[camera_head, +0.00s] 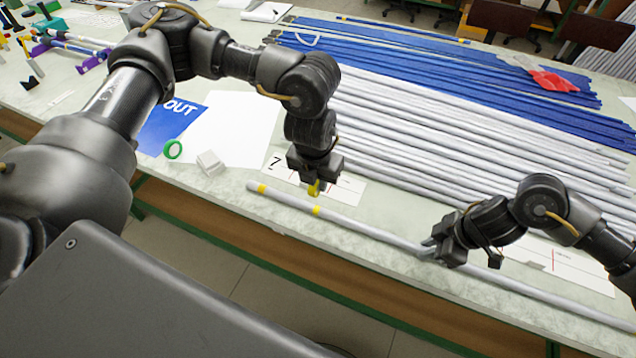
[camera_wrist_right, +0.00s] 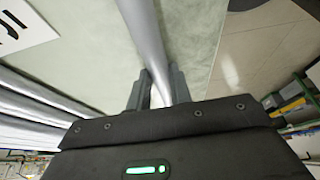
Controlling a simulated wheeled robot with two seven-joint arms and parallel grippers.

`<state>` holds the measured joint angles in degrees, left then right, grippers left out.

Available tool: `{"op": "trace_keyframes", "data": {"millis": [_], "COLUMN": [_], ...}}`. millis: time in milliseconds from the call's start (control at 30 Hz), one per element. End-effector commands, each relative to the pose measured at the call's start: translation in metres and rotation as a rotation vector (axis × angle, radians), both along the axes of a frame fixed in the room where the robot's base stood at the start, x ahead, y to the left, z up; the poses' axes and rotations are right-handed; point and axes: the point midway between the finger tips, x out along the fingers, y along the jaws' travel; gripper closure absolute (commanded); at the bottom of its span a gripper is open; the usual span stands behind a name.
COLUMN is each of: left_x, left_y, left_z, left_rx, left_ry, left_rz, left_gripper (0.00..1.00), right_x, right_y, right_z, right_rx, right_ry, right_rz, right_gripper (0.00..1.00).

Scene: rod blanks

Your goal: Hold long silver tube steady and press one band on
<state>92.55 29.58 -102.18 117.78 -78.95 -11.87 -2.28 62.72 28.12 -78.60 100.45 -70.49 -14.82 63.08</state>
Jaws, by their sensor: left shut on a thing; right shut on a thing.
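The long silver tube (camera_head: 375,232) lies along the front of the bench, running from upper left to lower right. It carries a yellow band (camera_head: 262,188) near its left end and another yellow band (camera_head: 316,210) further along. My right gripper (camera_head: 432,248) is shut on the tube; the right wrist view shows its fingers (camera_wrist_right: 156,92) on both sides of the tube (camera_wrist_right: 150,45). My left gripper (camera_head: 314,184) is shut on a small yellow piece (camera_head: 313,189), just behind the tube near the second band. The fingers partly hide this piece.
Many silver tubes (camera_head: 430,135) and blue tubes (camera_head: 430,70) lie behind. A green tape ring (camera_head: 173,149), a small white block (camera_head: 210,163) and a blue OUT sheet (camera_head: 165,128) lie left. White marked cards (camera_head: 345,190) lie behind the tube. The bench's front edge is close.

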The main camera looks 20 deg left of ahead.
Motion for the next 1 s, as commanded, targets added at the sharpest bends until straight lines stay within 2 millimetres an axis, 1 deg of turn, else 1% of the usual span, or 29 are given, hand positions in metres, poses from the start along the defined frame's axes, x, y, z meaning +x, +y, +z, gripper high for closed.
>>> {"op": "trace_keyframes", "data": {"millis": [400,433,600,867,1000], "left_x": [0.000,0.000,0.000,0.000,0.000], "left_y": [0.000,0.000,0.000,0.000,0.000], "left_z": [0.000,0.000,0.000,0.000,0.000], "left_rx": [-0.001,-0.001,-0.001,-0.001,-0.001], "left_ry": [0.000,0.000,0.000,0.000,0.000], "left_rz": [0.001,0.000,0.001,0.001,0.000], "left_gripper": [1.00,1.00,1.00,1.00,1.00], "right_x": [0.000,0.000,0.000,0.000,0.001], "right_y": [0.000,0.000,0.000,0.000,-0.004], "right_z": [0.000,0.000,0.000,0.001,0.011], "right_rx": [0.000,0.000,0.000,0.000,0.002], "right_ry": [0.000,0.000,0.000,0.000,-0.003], "right_rz": [0.000,0.000,0.000,0.000,-0.001], "right_gripper": [1.00,0.75,0.54,0.54,0.54]}}
